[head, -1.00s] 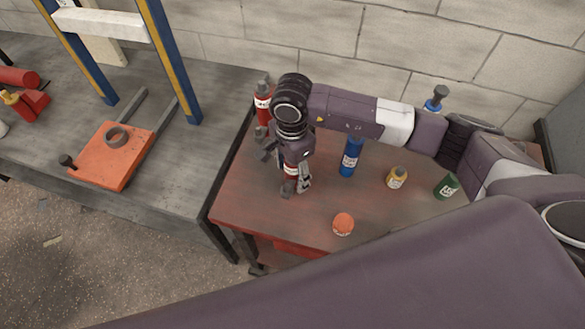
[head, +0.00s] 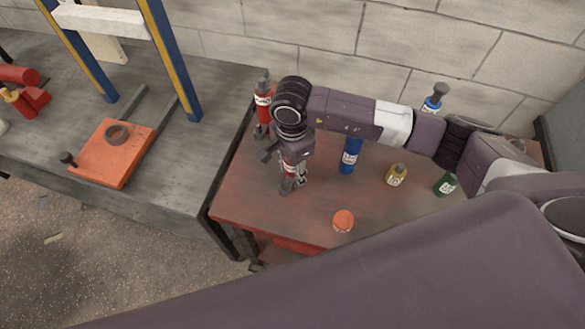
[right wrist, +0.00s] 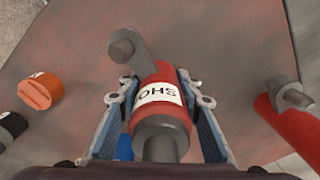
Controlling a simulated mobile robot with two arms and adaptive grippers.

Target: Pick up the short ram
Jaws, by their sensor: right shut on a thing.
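The short ram (right wrist: 160,108) is a red cylinder with a white label reading "SHO" and grey metal ends. In the right wrist view it lies between the two fingers of my right gripper (right wrist: 157,115), which is shut on it. In the head view my right gripper (head: 285,172) is over the left part of the red table, and only a little of the short ram (head: 290,168) shows under it. I cannot tell whether the ram touches the tabletop. My left gripper is not in view.
Another red ram (head: 263,101) stands at the table's back left corner. A blue bottle (head: 349,157), yellow bottle (head: 397,175), green can (head: 446,185) and orange lid (head: 343,221) stand on the red table (head: 250,215). A press with an orange plate (head: 105,160) is at left.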

